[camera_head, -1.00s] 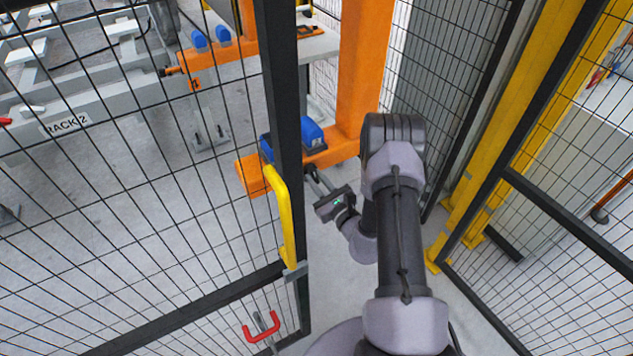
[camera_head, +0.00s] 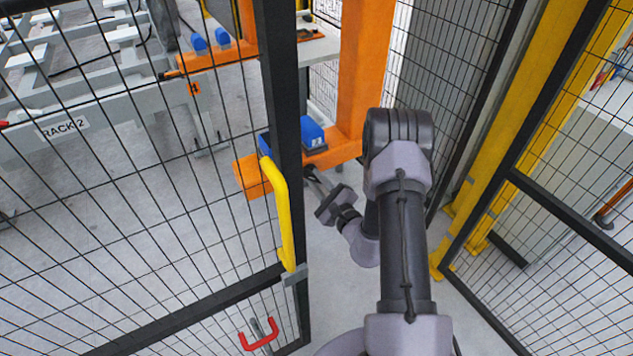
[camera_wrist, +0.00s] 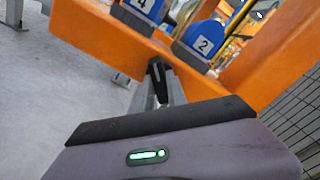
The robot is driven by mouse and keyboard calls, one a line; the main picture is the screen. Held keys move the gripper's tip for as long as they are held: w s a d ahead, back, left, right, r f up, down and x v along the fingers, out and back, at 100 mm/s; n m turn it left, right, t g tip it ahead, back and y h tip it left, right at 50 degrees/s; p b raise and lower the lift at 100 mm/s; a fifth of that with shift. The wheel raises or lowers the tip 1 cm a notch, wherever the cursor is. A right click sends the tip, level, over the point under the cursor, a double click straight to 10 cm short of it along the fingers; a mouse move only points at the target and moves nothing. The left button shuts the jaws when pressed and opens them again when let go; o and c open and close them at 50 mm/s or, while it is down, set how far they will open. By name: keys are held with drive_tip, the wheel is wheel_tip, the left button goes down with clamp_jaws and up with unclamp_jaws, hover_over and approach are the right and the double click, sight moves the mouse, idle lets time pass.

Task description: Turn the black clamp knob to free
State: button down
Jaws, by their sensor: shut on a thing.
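In the wrist view, the black clamp knob (camera_wrist: 156,72) shows as a narrow dark piece below the orange beam (camera_wrist: 95,40). My gripper (camera_wrist: 160,88) has its grey fingers shut on it, one on each side. The wrist housing hides the lower part of the view. In the head view, my gripper (camera_head: 313,178) reaches to just under the end of the orange beam, by the dark gate post. The knob itself is too small and covered to make out there.
Blue blocks numbered 4 (camera_wrist: 140,12) and 2 (camera_wrist: 203,42) sit on the beam. A mesh gate with a yellow handle (camera_head: 283,215) stands close left of my arm. Yellow posts (camera_head: 510,120) and mesh stand to the right. Rack 2 (camera_head: 100,115) lies beyond the gate.

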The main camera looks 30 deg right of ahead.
idle(0.4)
drive_tip(key=c, duration=1.3)
unclamp_jaws()
drive_tip(key=shift+s, duration=0.1)
drive_tip(key=s, duration=0.5)
drive_tip(key=s+p, duration=0.1)
drive_tip(key=s, duration=0.5)
drive_tip(key=s+p, duration=0.1)
drive_tip(key=s, duration=0.5)
drive_tip(key=shift+s+d, duration=0.1)
drive_tip(key=shift+d, duration=0.2)
